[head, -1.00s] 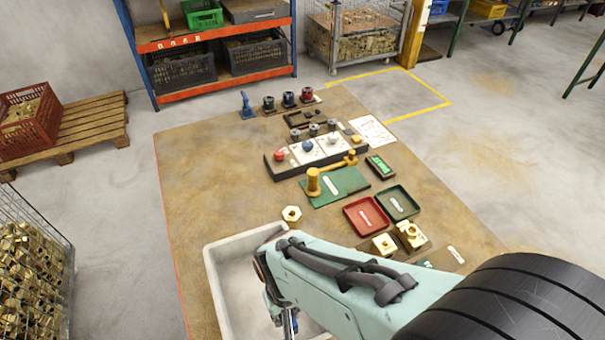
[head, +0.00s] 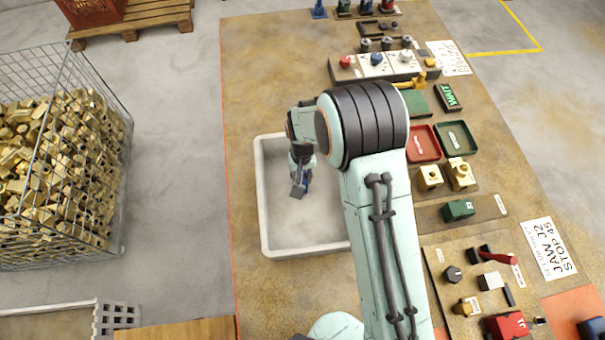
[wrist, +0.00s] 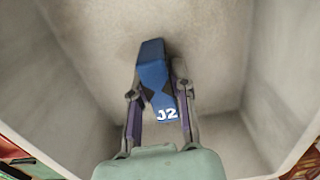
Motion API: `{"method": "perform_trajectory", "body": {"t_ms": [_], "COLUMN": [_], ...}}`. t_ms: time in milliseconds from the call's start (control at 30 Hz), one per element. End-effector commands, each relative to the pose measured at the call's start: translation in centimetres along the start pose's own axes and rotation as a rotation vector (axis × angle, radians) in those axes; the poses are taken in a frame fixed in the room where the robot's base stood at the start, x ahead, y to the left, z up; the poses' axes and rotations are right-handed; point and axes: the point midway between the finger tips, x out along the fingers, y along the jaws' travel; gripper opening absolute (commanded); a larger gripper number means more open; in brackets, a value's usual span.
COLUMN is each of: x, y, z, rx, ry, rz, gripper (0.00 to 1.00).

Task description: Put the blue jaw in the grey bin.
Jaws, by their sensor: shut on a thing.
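The blue jaw, marked J2, is between the fingers of my gripper in the wrist view (wrist: 152,62). My gripper (wrist: 158,92) is shut on it. The grey bin (head: 261,205) is a pale, open tub on the tan mat, left of my arm in the head view. My gripper (head: 300,188) points down over the bin's floor, inside its outline. In the wrist view the bin's walls (wrist: 70,90) stand around the jaw. I cannot tell how far the jaw is above the floor. The part of the bin I can see holds nothing loose.
A wire cage of brass parts (head: 60,150) stands left of the mat. Right of my arm are a red tray (head: 423,143), a dark green tray (head: 455,138), brass blocks (head: 430,177) and a green block (head: 458,210). Bare mat lies beyond the bin.

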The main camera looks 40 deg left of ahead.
Motion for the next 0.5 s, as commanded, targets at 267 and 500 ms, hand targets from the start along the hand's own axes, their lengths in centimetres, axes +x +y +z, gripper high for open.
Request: {"method": "perform_trajectory", "body": {"t_ms": [267, 500], "x": [0.14, 0.42], "y": [0.00, 0.00], "z": [-0.02, 0.01], "rx": [0.000, 0.000], "ry": [0.001, 0.000], "rz": [0.000, 0.000], "gripper": [0.00, 0.47]}}
